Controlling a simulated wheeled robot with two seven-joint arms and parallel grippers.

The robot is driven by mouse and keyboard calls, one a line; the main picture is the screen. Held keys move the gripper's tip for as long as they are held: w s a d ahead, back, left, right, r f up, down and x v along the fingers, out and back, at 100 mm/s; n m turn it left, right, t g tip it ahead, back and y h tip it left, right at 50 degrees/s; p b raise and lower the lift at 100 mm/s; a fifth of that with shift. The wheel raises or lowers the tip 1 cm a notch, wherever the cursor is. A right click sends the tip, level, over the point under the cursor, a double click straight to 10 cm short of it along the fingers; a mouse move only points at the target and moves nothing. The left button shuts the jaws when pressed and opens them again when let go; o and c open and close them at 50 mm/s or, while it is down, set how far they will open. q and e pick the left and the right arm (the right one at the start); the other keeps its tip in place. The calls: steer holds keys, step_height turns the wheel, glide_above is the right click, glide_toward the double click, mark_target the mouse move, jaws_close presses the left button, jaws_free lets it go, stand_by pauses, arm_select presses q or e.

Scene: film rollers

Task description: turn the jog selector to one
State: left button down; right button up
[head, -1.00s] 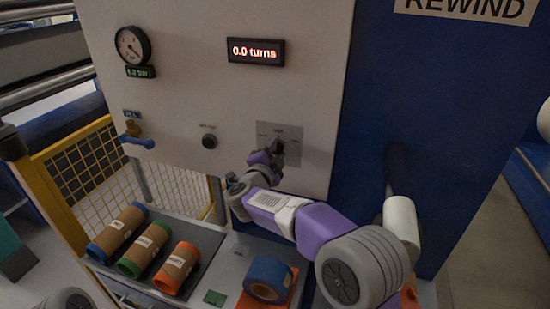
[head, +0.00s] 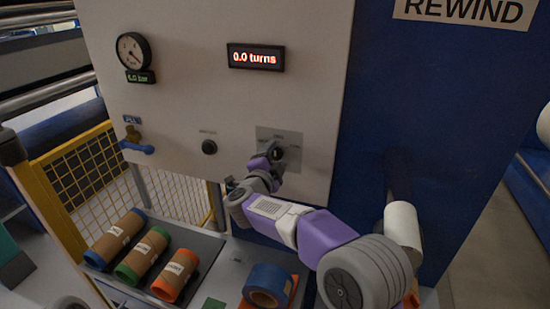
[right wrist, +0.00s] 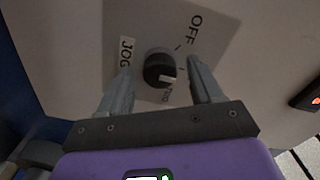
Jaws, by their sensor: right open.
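The jog selector is a round black knob (right wrist: 160,68) with a white mark, on a grey plate (right wrist: 222,25) on the machine's pale front panel. In the right wrist view the mark points to the lower right, towards a small, partly hidden label I cannot read fully. An OFF label (right wrist: 195,31) and a JOG label (right wrist: 126,52) stand on either side above it. My right gripper (right wrist: 157,80) is open, one finger on each side of the knob; I cannot tell whether they touch it. In the head view the right gripper (head: 276,154) partly hides the plate (head: 291,136). My left gripper is out of view.
A black button (head: 209,147) and a blue-handled valve (head: 137,146) are left of the selector. The red display (head: 256,57) reads 0.0 turns. Below lie several brown rolls with coloured ends (head: 175,275) and a blue tape roll (head: 268,284). A yellow mesh guard (head: 85,170) stands left.

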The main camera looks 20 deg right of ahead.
steer(key=v, duration=0.7)
steer(key=shift+s+a, duration=0.15)
steer(key=shift+s, duration=0.1)
